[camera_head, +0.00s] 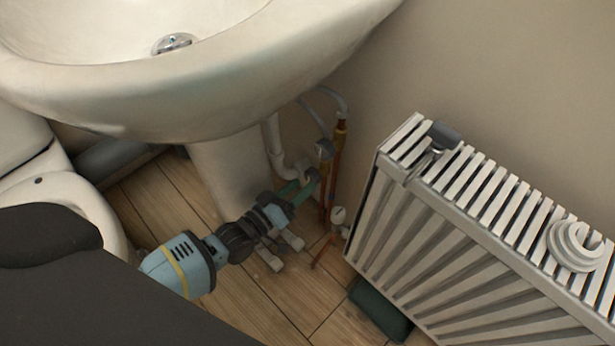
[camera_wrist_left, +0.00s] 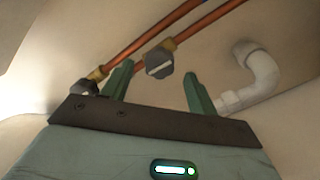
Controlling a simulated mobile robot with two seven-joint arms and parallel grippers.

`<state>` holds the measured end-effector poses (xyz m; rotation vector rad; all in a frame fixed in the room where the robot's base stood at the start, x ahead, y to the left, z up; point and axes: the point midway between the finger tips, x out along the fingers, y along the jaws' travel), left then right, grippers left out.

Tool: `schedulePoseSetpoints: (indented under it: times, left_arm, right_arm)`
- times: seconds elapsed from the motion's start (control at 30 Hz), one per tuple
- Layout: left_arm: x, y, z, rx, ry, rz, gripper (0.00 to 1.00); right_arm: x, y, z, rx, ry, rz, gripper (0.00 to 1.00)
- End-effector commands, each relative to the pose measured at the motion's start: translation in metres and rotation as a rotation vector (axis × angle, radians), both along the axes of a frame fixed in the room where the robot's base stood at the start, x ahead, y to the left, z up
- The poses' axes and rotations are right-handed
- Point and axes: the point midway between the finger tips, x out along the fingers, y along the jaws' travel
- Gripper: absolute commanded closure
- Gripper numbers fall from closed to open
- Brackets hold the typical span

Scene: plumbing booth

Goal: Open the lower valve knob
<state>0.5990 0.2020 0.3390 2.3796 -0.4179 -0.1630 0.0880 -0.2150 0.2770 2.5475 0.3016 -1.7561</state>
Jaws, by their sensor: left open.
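The lower valve knob (camera_head: 311,177) is a small grey knob on the copper pipes under the sink. In the left wrist view a grey knob (camera_wrist_left: 159,63), apparently this one, shows just beyond and between my fingertips. My left gripper (camera_head: 298,190) has green fingers and reaches in close to this knob from the lower left. In the left wrist view the gripper (camera_wrist_left: 157,88) is open and empty, its two fingers apart. The upper valve knob (camera_head: 324,149) is above. Contact with the knob cannot be made out. My right gripper is out of view.
A white sink (camera_head: 150,95) overhangs the valves, with its pedestal (camera_head: 230,175) to the left. A white drain pipe (camera_head: 274,150) runs beside them; its bend shows in the wrist view (camera_wrist_left: 260,75). A white radiator (camera_head: 440,250) stands close on the right, with a wrench (camera_head: 442,140) on top.

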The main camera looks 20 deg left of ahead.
Motion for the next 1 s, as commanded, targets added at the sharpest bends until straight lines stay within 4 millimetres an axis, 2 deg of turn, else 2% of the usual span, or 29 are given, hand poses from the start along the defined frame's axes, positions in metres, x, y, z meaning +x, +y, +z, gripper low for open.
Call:
schedulePoseSetpoints:
  times: [0.1, 0.3, 1.0]
  left_arm:
    - [-0.016, 0.006, 0.002, 0.000, 0.000, 0.000, 0.41]
    - [-0.028, 0.010, 0.001, -0.001, -0.001, 0.000, 0.41]
    - [-0.029, 0.010, 0.000, -0.002, 0.001, 0.000, 0.41]
  right_arm:
    - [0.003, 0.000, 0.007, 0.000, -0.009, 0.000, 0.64]
    - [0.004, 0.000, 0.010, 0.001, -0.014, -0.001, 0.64]
    - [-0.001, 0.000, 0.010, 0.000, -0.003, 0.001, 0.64]
